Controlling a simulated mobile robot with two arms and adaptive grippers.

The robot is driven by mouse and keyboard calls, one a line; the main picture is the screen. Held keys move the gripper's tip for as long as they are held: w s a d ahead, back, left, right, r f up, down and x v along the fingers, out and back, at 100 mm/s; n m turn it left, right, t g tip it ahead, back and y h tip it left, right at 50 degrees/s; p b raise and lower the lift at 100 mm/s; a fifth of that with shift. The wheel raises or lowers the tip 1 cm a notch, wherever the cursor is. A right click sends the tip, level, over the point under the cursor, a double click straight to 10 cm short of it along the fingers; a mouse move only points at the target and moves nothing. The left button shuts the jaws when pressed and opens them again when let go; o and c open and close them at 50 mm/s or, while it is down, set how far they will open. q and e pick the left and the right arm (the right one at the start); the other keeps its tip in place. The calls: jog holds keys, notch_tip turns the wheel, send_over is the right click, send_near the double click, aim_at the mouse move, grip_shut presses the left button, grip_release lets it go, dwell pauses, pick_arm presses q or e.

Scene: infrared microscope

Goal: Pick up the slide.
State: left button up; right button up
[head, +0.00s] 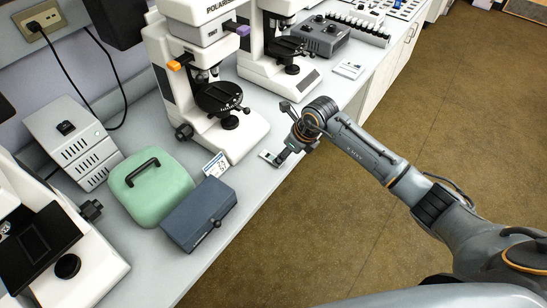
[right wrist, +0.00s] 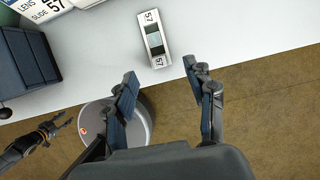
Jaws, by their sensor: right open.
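The slide (right wrist: 161,61) is a small pale plate with a dark middle and "57" printed at both ends. It lies flat on the bench near its front edge, and it also shows in the head view (head: 266,155). My right gripper (right wrist: 160,76) is open and empty, its two fingers apart just short of the slide's near end. In the head view the right gripper (head: 282,158) is beside the slide, on its right. My left gripper (right wrist: 60,121) shows small at the lower left of the right wrist view; its jaw state is unclear.
A blue-grey box (head: 198,213) and a "LENS SLIDE 57" card (head: 215,165) stand left of the slide. A green case (head: 150,185) is farther left. A white microscope (head: 215,130) stands behind. The bench's front edge is close, with open floor beyond.

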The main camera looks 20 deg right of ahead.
aim_at(272, 157)
jog(key=x, duration=0.4)
jog(key=shift+p, duration=0.3)
jog(key=c, duration=1)
jog(key=shift+r, duration=0.1)
